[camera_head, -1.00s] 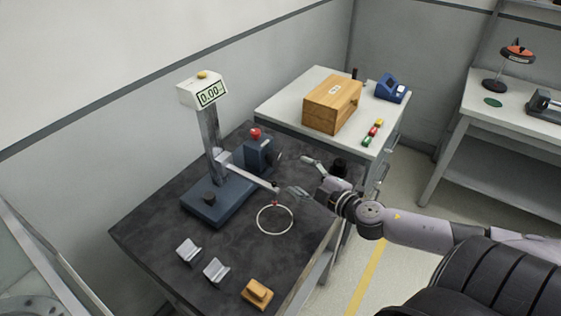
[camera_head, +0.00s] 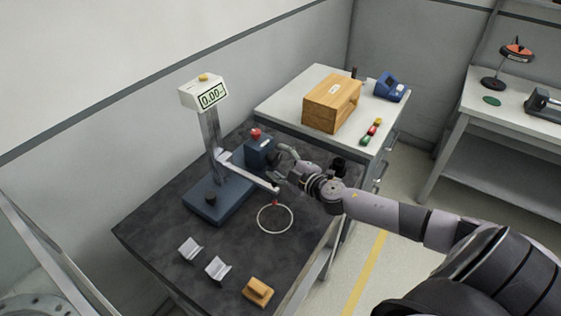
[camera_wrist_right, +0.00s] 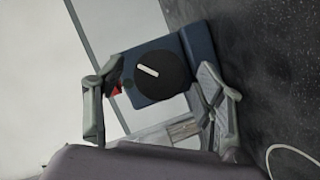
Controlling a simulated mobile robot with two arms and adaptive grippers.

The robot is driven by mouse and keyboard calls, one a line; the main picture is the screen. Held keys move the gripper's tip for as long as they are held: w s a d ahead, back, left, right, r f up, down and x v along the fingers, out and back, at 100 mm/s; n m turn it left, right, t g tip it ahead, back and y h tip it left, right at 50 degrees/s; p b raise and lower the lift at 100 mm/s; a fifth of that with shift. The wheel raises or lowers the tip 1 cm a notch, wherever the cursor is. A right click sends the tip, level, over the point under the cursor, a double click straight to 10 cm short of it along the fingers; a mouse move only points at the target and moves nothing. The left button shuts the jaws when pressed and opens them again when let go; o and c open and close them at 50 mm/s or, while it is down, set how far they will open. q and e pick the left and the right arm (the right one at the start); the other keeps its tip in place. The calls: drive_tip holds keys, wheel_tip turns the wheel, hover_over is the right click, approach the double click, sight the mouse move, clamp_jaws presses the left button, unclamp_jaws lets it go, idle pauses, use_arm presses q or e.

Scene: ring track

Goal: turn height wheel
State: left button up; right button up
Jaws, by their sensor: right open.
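The height wheel (camera_wrist_right: 163,78) is a black disc with a white mark, on the face of a blue box (camera_head: 259,153) with a red knob on top. In the head view my gripper hides most of the wheel. My right gripper (camera_head: 281,164) is open at that face. In the right wrist view its fingers (camera_wrist_right: 160,72) stand on either side of the wheel; I cannot tell whether they touch it. The blue-based gauge stand (camera_head: 222,203) carries a display (camera_head: 211,96) reading 0.00. My left gripper is not in view.
A horizontal arm (camera_head: 245,172) extends from the stand, close to my right gripper. A white ring (camera_head: 260,226) is below its end. Two grey V-shaped blocks (camera_head: 190,249) and a wooden piece (camera_head: 257,291) lie at the front. A wooden box (camera_head: 331,103) stands on the bench behind.

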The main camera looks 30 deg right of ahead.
drive_tip(key=shift+c, duration=0.5)
drive_tip(key=c, duration=1.1)
